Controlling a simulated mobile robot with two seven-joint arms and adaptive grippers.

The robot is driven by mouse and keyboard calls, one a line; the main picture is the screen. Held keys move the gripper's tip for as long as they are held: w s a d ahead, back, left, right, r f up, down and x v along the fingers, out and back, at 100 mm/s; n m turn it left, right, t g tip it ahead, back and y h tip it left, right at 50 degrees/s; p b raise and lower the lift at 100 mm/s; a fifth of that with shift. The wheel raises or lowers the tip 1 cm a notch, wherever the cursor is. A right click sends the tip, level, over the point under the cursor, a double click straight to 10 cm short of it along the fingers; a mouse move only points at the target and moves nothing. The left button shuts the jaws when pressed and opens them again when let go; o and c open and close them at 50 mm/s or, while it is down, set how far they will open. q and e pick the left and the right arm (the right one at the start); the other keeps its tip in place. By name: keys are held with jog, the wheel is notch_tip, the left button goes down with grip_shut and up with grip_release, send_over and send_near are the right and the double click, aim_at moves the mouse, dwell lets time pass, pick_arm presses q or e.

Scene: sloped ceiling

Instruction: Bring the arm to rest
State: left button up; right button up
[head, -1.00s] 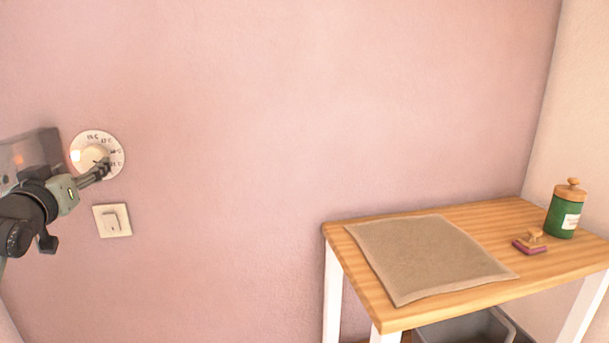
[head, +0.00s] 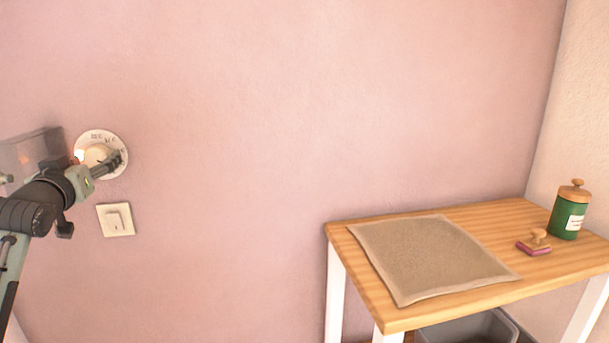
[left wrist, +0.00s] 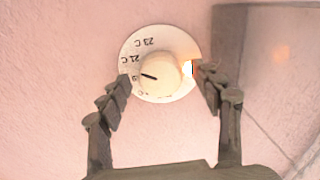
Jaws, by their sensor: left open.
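My left gripper (head: 107,166) is at the left of the head view, in front of a round white wall dial (head: 98,136) with temperature marks. In the left wrist view my left gripper (left wrist: 164,88) is open, its two fingers apart on either side of the dial's lower part. The dial (left wrist: 146,45) has a cream knob (left wrist: 162,74) with a dark pointer line, which sits between the fingertips in that view. The fingers do not appear closed on the knob. Some of the marks are hidden by the fingers. My right gripper is not in view.
A light switch (head: 116,220) is on the pink wall below the dial. The wall between is clear.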

pick_arm(q)
jog(key=shift+w+n, duration=0.5)
jog(key=shift+n, duration=1.1)
jog(key=n, duration=0.4)
jog(key=shift+s, duration=0.1)
jog(key=n, duration=0.4)
jog(key=shift+r, duration=0.1)
jog(key=n, duration=1.2)
